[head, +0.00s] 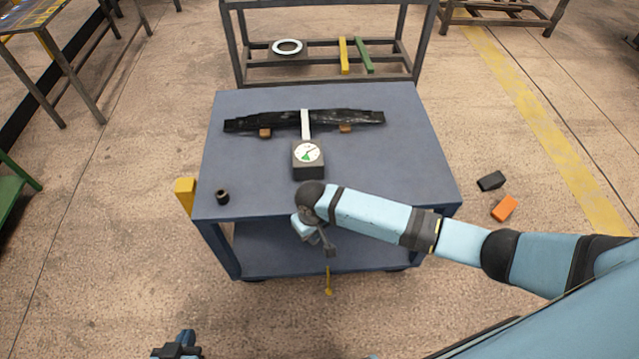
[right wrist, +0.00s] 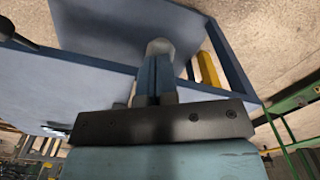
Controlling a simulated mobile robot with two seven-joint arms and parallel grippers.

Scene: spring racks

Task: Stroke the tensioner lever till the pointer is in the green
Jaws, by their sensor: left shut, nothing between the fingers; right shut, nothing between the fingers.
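The gauge (head: 308,153) is a black box with a white round dial on the blue cart top; a green patch shows low on the dial. Its pointer is too small to read. A lever (head: 328,280) with a yellow end sticks out at the cart's front, below the top. My right gripper (head: 306,231) is shut and empty just above and left of it, by the front edge; contact cannot be told. It also shows shut in the right wrist view (right wrist: 158,50). My left gripper (head: 178,348) is shut and empty, low in the head view, away from the cart.
A black leaf spring (head: 270,120) lies across the blue cart (head: 390,180), on brown blocks, with a white strap over it. A small black cylinder (head: 222,197) stands at the front left corner. A black block (head: 491,181) and orange block (head: 504,208) lie on the floor right.

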